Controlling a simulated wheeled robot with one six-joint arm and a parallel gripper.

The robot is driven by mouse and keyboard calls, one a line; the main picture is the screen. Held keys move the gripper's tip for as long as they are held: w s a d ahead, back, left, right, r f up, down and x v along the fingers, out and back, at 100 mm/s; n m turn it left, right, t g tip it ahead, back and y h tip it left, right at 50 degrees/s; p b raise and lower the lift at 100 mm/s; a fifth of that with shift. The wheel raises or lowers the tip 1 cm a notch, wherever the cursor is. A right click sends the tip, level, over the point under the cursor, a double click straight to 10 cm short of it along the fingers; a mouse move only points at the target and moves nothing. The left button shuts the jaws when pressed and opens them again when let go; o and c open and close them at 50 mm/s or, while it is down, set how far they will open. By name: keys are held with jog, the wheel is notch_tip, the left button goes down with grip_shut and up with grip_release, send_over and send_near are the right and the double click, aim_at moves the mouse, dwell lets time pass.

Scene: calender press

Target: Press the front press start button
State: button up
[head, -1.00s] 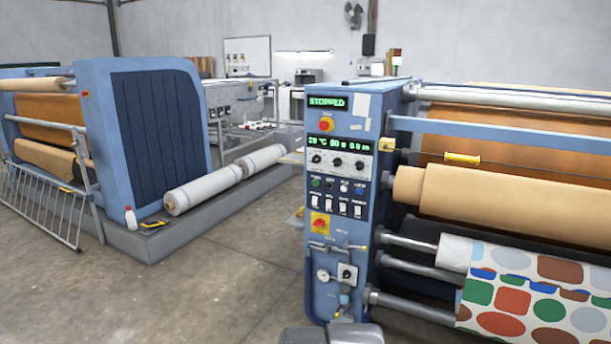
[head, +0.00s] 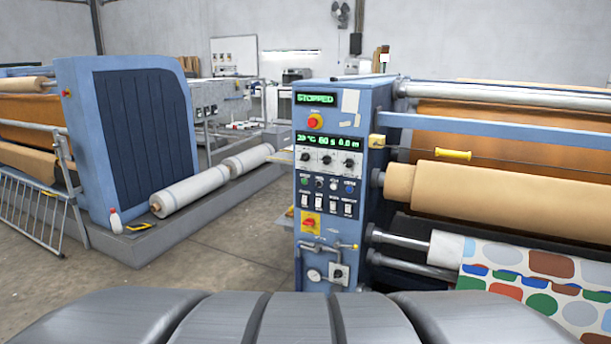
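The front press's blue control cabinet (head: 336,180) stands right of centre in the head view. A row of small round buttons crosses its panel: a green button (head: 305,182) at the left, then a dark, a white and a blue button (head: 349,187). The green one looks like the start button, but its label is too small to read. The upper display (head: 315,99) reads STOPPED. A large grey ribbed part of my arm fills the bottom of the view, below the cabinet and apart from the buttons in the picture. My gripper's fingers do not show.
A red stop button (head: 314,122) sits above the button row and a red switch on a yellow plate (head: 310,223) below it. Fabric rolls (head: 500,196) reach out to the right. A second press (head: 125,140) stands left; open floor (head: 235,245) lies between.

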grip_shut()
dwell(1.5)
